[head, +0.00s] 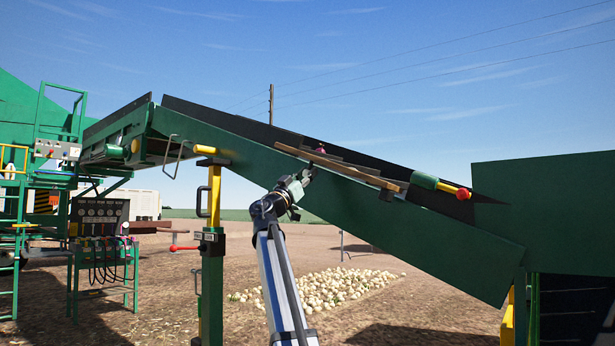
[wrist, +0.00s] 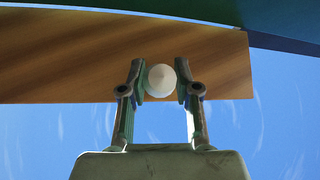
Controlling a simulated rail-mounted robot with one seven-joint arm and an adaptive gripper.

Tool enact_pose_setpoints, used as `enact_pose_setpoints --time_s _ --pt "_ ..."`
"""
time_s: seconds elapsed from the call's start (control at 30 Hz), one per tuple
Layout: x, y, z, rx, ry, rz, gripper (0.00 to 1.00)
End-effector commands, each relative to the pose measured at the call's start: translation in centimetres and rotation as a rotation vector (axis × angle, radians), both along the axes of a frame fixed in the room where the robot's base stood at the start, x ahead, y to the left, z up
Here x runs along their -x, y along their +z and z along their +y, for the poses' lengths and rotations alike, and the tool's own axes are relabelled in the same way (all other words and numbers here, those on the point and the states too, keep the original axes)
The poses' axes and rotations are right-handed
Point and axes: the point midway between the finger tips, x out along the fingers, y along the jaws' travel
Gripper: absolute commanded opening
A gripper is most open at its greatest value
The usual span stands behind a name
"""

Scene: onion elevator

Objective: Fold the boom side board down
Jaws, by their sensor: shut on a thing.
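The boom side board (head: 345,168) is a brown wooden plank lying along the upper edge of the green sloping boom (head: 425,235), tilted with its slope. In the wrist view the board (wrist: 60,60) fills the upper part, with a round white knob (wrist: 161,76) under it. My gripper (head: 306,176) reaches up to the board from below. In the wrist view its two fingers (wrist: 161,88) are closed around the knob, one on each side. The board's hinge side is hard to make out.
A green and yellow post (head: 212,250) stands left of my arm. A yellow and red roller end (head: 440,185) sits right of the board on the boom. A control stand with hoses (head: 102,240) is at left. Onions (head: 318,290) lie on the ground behind my arm.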

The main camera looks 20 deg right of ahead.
Motion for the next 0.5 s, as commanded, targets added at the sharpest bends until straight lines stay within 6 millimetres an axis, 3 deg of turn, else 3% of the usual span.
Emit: enact_pose_setpoints --time_s 0.1,0.13,0.17,0.2,0.5 --pt "-0.27 -0.21 0.04 -0.003 0.005 0.002 0.00" --pt "-0.26 -0.22 0.03 -0.003 0.005 0.002 0.42" --pt "-0.26 -0.21 0.04 -0.003 0.005 0.002 0.53" --pt "-0.24 -0.20 0.03 -0.002 0.005 0.002 0.57" --pt "-0.03 0.02 0.01 0.000 0.001 0.000 0.57"
